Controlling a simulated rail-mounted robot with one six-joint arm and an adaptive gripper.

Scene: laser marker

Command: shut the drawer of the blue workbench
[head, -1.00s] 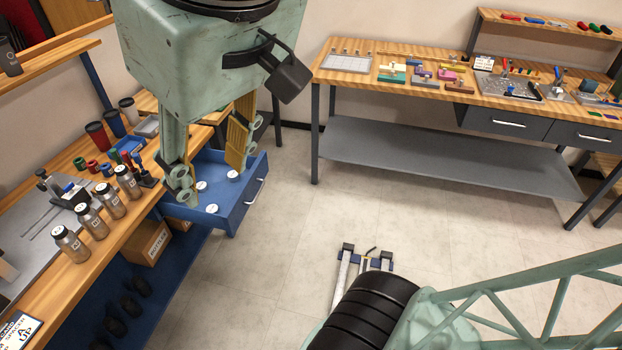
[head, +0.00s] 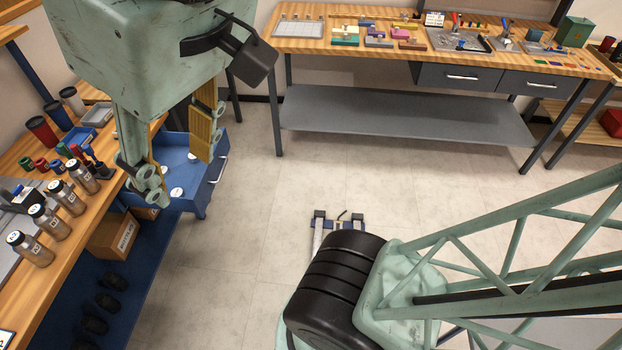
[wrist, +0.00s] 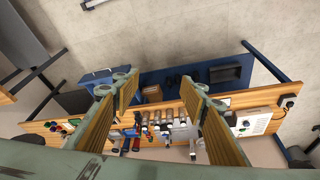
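The blue workbench's drawer (head: 208,187) is pulled out and stands open below the wooden top at the left of the head view. Its front carries a pale bar handle (head: 221,167) facing right, and white-topped round items lie inside. In the wrist view the drawer (wrist: 92,78) shows at the left, partly behind a finger. My gripper (head: 180,160) is open and empty. In the head view its fingers overlap the drawer and hide part of it; in the wrist view my gripper (wrist: 160,92) has its fingertips wide apart. I cannot tell its height above the drawer.
Steel bottles (head: 45,220) and coloured cups crowd the blue workbench's top (head: 75,245). A cardboard box (head: 118,235) and dark items sit on its lower shelf. Another workbench (head: 400,55) with grey drawers stands at the back. The floor (head: 265,200) right of the drawer is clear.

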